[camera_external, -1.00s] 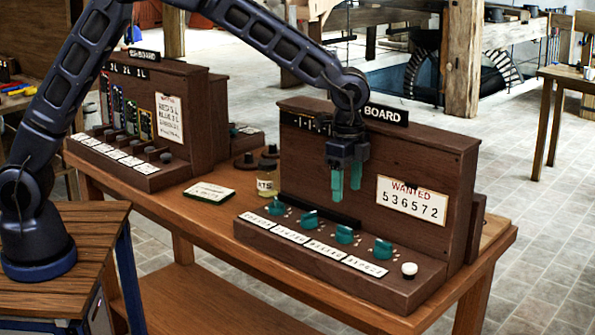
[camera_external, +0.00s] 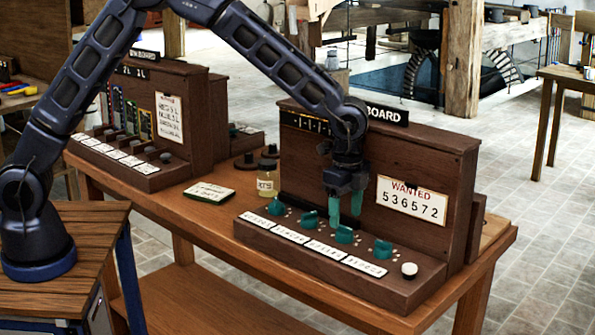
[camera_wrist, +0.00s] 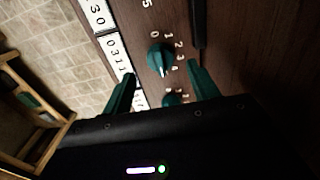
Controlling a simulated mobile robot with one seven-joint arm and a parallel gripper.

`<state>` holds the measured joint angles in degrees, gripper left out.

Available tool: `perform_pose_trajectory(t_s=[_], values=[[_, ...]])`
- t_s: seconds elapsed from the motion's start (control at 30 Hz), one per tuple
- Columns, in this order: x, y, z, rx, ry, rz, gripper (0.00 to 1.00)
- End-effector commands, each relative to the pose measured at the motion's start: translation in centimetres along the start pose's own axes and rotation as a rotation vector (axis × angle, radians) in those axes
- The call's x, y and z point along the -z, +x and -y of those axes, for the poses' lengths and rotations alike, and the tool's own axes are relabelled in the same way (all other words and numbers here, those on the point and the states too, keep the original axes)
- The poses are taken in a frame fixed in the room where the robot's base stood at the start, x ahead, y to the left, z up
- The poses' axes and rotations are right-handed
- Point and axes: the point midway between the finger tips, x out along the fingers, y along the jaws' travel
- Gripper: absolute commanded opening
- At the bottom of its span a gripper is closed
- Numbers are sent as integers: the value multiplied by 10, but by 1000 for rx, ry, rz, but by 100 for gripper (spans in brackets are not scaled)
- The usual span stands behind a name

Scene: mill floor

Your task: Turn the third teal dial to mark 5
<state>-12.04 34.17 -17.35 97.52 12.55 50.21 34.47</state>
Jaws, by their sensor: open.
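Several teal dials stand in a row on the board's front ledge, each beside a white number label. The third dial from the left (camera_external: 344,235) is just below my gripper (camera_external: 346,214). My gripper points down with its two teal fingers apart and empty, above the ledge. In the wrist view a teal dial (camera_wrist: 160,57) lies between and just beyond the fingertips (camera_wrist: 161,72), with marks 0 to 4 readable around it. I cannot tell which mark it points to. Another dial (camera_wrist: 172,99) is partly hidden by my gripper.
The board's upright panel (camera_external: 430,165) rises close behind the dials. A white round knob (camera_external: 409,269) sits at the ledge's right end. A jar (camera_external: 267,182) and a green-edged card (camera_external: 209,192) lie left of the board. A second board (camera_external: 190,120) stands farther left.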

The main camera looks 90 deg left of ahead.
Motion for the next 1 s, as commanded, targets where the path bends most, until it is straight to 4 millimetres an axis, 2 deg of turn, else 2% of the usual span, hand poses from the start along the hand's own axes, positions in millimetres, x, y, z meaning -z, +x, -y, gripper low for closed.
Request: perform_pose_trajectory(t_s=[0.1, 0.3, 0.67, 0.77, 0.9, 1.0], values=[[0, 18, 0, -1, 0, 2, 59], [-1, 38, 0, -1, -1, 2, 59], [0, 43, 0, 1, -1, 0, 59], [0, 43, 0, 0, -1, 0, 44], [0, 43, 0, 0, -1, 0, 16], [0, 43, 0, 0, -3, 0, 15]])
